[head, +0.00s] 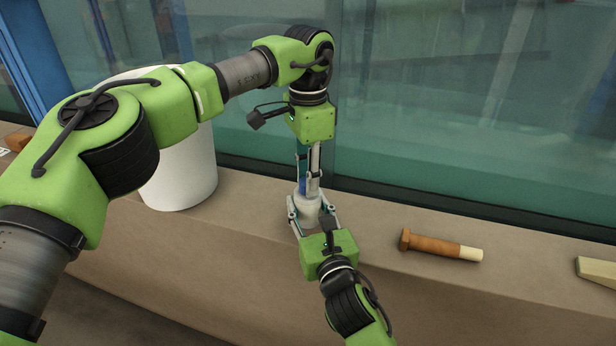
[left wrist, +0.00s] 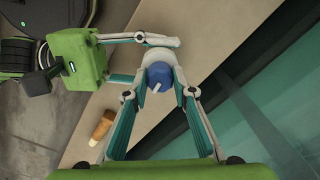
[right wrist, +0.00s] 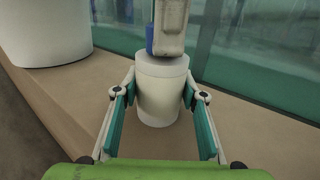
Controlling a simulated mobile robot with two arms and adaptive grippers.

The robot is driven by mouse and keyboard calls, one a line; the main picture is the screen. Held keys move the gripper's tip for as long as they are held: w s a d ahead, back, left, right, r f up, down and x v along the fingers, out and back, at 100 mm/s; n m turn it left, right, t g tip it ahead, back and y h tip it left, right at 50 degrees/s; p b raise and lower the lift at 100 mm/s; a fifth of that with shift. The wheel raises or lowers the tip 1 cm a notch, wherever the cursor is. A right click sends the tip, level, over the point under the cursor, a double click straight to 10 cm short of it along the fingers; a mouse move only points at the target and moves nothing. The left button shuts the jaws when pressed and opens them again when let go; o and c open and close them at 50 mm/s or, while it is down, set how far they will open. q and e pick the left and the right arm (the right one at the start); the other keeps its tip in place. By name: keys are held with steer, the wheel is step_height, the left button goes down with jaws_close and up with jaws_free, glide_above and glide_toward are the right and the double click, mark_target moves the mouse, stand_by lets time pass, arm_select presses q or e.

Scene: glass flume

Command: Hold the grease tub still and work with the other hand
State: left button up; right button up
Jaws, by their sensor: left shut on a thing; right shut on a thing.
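The grease tub is a small white cylinder (head: 308,206) upright on the tan ledge; it also shows in the right wrist view (right wrist: 159,95). My right gripper (head: 314,212) comes in low from the front and is shut on the tub, one finger on each side. My left gripper (head: 308,180) points straight down over the tub. It is shut on a blue, faceted piece with a pale mark (left wrist: 160,76). A blue edge shows beside the left finger just above the tub's top (right wrist: 149,38). I cannot tell whether the blue piece touches the tub.
A large white bucket (head: 185,175) stands on the ledge to the left. A brown, pale-ended tool (head: 440,246) lies to the right, with a pale wedge-shaped block (head: 598,271) at the right edge. The glass wall (head: 450,130) runs close behind. The ledge (head: 375,215) between tub and tool is clear.

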arm_select(q)
steer(key=shift+w+n, duration=0.1)
steer(key=shift+n, duration=1)
steer(key=o, duration=1.1)
step_height(320, 180, up, 12)
